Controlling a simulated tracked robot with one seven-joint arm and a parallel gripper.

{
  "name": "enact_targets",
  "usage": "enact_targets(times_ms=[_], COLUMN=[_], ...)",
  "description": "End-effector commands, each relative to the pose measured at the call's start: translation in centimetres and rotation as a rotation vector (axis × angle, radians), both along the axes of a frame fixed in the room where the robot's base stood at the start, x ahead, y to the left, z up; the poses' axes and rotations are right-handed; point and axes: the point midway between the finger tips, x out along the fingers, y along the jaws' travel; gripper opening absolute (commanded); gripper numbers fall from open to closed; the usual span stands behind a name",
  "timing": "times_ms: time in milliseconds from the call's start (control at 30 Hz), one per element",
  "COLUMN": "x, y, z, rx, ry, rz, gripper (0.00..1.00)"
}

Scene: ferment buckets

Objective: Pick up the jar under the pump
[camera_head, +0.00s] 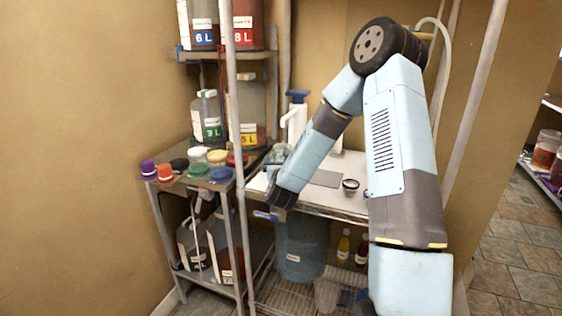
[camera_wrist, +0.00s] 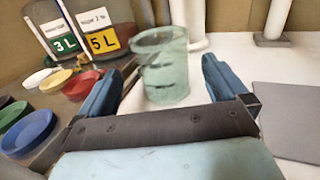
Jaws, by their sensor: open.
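A pale green translucent jar (camera_wrist: 160,70) stands upright on the white worktop in the wrist view. It shows small in the head view (camera_head: 280,152), on the worktop's left part. The white pump with a blue top (camera_head: 296,115) stands just beyond it; its white body (camera_wrist: 188,18) rises behind the jar in the wrist view. I cannot tell whether the spout is directly over the jar. My gripper (camera_wrist: 168,63) is open, with its blue fingers apart and the jar ahead between them in the picture. They do not visibly touch the jar. My arm partly hides the worktop in the head view.
Coloured lids (camera_head: 197,165) lie on the left side shelf. Large labelled containers (camera_head: 247,125) stand behind them. A grey plate (camera_wrist: 285,120) lies right of the jar. A small dark-rimmed item (camera_head: 350,187) sits on the worktop. A blue bucket (camera_head: 300,245) is below.

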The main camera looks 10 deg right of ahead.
Motion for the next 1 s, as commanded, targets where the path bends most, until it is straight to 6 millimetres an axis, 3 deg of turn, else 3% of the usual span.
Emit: enact_targets(times_ms=[233,567,867,1000], x=[1.4,5.3,5.7,5.6], y=[-0.5,-1.6,-1.7,-1.6], z=[0.1,0.3,0.3,0.3], rx=[-0.001,-0.001,-0.002,-0.002], ry=[0.000,-0.001,0.000,0.000], rz=[-0.001,-0.001,0.000,0.000], gripper=[1.00,1.00,1.00,0.88])
